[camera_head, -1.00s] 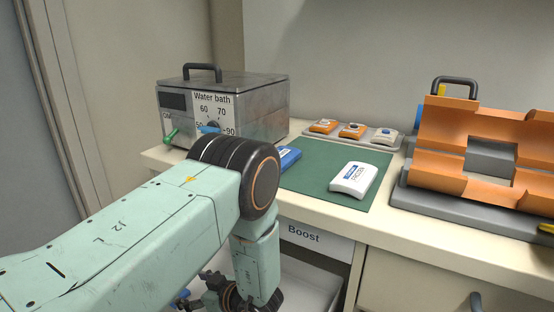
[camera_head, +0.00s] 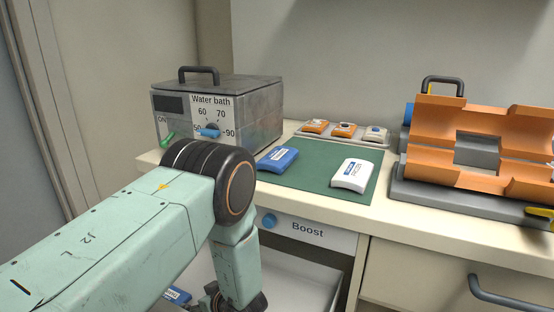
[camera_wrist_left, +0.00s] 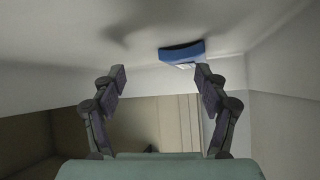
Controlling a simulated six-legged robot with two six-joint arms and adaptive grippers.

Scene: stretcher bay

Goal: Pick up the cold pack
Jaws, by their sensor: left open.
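A blue pack with a white label (camera_head: 175,296) lies in the open white drawer (camera_head: 316,272) under the counter, partly hidden by my left arm. In the left wrist view a blue pack (camera_wrist_left: 182,50) lies on a pale surface, just beyond and between the fingertips, nearer the right one. My left gripper (camera_wrist_left: 160,75) is open and empty, apart from the pack. In the head view it is mostly hidden behind my forearm at the bottom edge. Another blue pack (camera_head: 277,159) and a white pack (camera_head: 352,175) lie on the green mat (camera_head: 315,178). My right gripper is out of view.
A metal water bath (camera_head: 250,110) stands at the back left of the counter. A grey tray (camera_head: 363,139) holds small orange and white packs. An orange cradle (camera_head: 452,128) stands at the right. The counter front and drawer walls bound the space around my left arm.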

